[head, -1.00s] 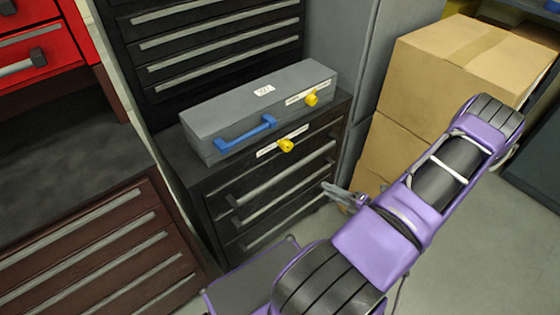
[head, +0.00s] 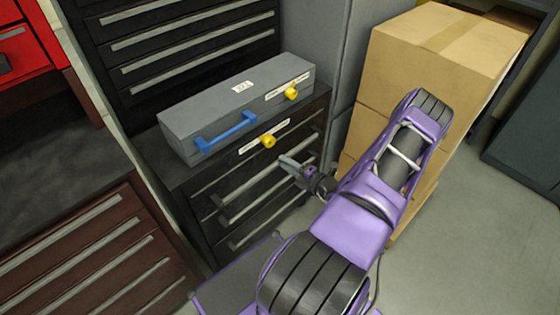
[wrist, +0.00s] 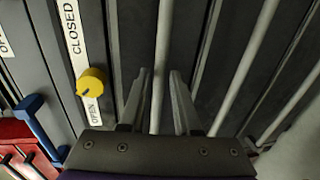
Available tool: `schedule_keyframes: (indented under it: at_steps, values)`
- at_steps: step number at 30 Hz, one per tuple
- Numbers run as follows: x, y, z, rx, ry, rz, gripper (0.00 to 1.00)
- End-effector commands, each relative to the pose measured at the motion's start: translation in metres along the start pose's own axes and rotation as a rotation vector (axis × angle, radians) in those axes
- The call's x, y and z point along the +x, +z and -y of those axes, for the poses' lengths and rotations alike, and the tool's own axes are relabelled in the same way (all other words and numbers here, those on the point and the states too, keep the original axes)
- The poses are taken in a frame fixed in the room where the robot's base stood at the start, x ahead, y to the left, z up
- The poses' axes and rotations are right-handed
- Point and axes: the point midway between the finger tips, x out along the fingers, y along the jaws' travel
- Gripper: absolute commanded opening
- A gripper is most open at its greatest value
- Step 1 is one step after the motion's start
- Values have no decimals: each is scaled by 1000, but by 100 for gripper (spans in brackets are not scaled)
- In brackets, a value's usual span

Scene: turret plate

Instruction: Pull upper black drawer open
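The black drawer cabinet (head: 207,231) stands below the grey box, its drawers shut. Its upper drawer's long grey handle bar (wrist: 164,30) runs upright in the wrist view, the bar nearest the label strip. My gripper (head: 287,162) is at the cabinet front by the upper handle, hiding part of it. In the wrist view my gripper (wrist: 160,74) is open, with one finger on each side of that bar and gaps showing between. I cannot tell how deep the bar sits between the fingers.
A yellow knob (head: 268,141) sits on the label strip above the drawers, close to my gripper in the wrist view (wrist: 92,82). A grey box (head: 225,105) with a blue handle (head: 226,132) lies on top. Cardboard boxes (head: 425,75) stand to the right. Floor (head: 460,230) is clear at right.

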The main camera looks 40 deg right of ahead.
Motion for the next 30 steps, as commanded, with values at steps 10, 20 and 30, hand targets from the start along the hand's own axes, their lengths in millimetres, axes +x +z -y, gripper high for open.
schedule_keyframes:
  at_steps: [10,20,30]
  values:
    - [32,0,0,0,0,0,31]
    - [32,0,0,0,0,0,17]
    - [32,0,0,0,0,-1,0]
